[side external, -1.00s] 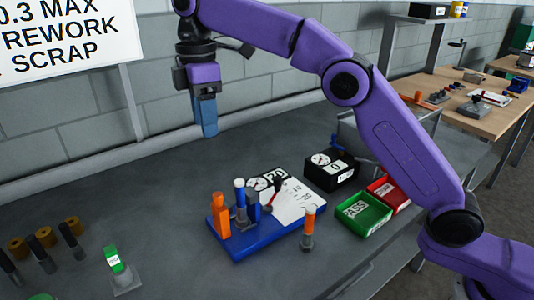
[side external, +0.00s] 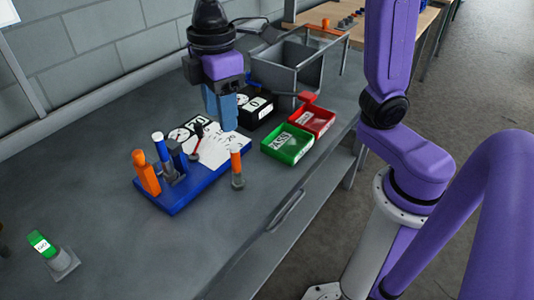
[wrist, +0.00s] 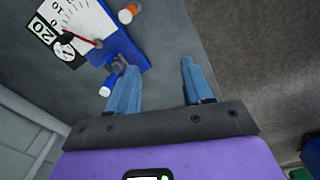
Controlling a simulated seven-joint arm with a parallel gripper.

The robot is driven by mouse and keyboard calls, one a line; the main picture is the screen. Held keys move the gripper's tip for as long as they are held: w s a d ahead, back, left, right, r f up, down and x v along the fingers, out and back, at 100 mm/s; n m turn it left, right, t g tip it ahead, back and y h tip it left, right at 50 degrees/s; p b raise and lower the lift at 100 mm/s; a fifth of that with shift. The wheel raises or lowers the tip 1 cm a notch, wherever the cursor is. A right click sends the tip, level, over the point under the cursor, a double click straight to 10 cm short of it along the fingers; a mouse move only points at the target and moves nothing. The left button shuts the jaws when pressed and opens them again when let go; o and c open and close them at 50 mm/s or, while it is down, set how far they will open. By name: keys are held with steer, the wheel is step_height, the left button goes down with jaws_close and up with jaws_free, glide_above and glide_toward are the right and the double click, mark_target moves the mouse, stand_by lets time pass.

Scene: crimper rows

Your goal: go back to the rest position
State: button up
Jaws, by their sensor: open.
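My gripper holds nothing. How high it is above the bench cannot be told exactly.
The blue fixture (side external: 183,200) carries orange, blue and white-topped parts. An orange-topped post (side external: 237,170) stands beside it. Bare bench (side external: 110,240) lies at front left.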

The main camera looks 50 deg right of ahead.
steer(key=s+d+f, duration=0.4)
steer(key=s+d, duration=0.3)
steer(key=s, duration=0.1)
steer(key=s+d+f+m, duration=0.1)
steer(key=s+d+f, duration=0.4)
steer(key=s+d, duration=0.3)
steer(key=shift+s+f, duration=0.2)
steer(key=shift+s, duration=0.05)
